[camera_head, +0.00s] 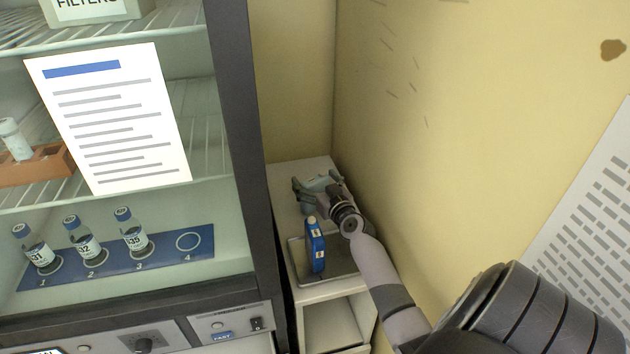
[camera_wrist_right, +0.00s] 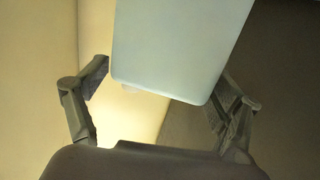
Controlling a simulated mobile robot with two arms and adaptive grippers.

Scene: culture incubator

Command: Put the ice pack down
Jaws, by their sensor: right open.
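A pale blue ice pack (camera_wrist_right: 180,50) with rounded corners fills the upper middle of the right wrist view, between the two dark fingers. In the head view it is a small pale patch (camera_head: 319,183) at the gripper, over the back of the white cabinet top (camera_head: 285,178). My right gripper (camera_head: 314,191) is open, with its fingers spread on either side of the pack. In the wrist view the left finger stands apart from it; the right finger is partly behind its lower corner, and contact there is unclear. My left gripper is not in view.
A blue upright item (camera_head: 316,246) with a pale top stands on a grey tray (camera_head: 345,262) in front of the gripper. The yellow wall (camera_head: 440,130) is close on the right. The incubator (camera_head: 235,120) on the left holds labelled bottles (camera_head: 83,240) in a blue rack (camera_head: 175,258).

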